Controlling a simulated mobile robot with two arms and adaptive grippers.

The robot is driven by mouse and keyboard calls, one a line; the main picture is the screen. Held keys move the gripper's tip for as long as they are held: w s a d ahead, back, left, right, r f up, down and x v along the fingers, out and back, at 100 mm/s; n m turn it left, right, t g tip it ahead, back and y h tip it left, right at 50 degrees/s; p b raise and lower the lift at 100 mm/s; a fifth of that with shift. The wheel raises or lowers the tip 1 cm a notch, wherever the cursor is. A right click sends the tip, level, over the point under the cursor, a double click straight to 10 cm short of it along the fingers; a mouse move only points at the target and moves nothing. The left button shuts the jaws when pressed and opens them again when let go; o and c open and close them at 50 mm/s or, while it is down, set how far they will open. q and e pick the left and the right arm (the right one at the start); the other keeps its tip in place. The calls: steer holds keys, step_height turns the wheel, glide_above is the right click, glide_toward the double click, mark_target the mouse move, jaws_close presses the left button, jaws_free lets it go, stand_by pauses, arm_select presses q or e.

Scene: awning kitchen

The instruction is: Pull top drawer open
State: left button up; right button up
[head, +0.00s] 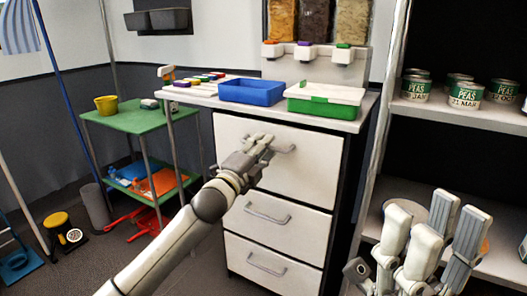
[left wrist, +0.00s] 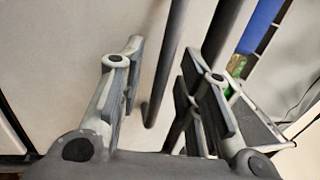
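The white top drawer (head: 310,175) is the tallest front of the cabinet and looks closed. Its grey bar handle (head: 287,149) is partly hidden by my left gripper (head: 262,146), which is at the handle's left part. In the left wrist view, my left gripper (left wrist: 165,85) has its fingers spread apart. A dark bar, seemingly the handle (left wrist: 160,85), runs between them, with no clear contact. My right gripper (head: 425,220) is open and empty at the lower right, in front of the shelf.
Two lower drawers (head: 275,215) look closed. A blue bin (head: 252,92) and a green-and-white bin (head: 325,98) stand on the cabinet top. A green cart (head: 130,119) stands to the left. Shelves with cans (head: 467,96) are at the right.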

arm_select(q)
steer(key=shift+w+d+r, duration=0.1)
steer(key=shift+w+d, duration=0.1)
steer(key=shift+w, duration=0.1)
jaws_close()
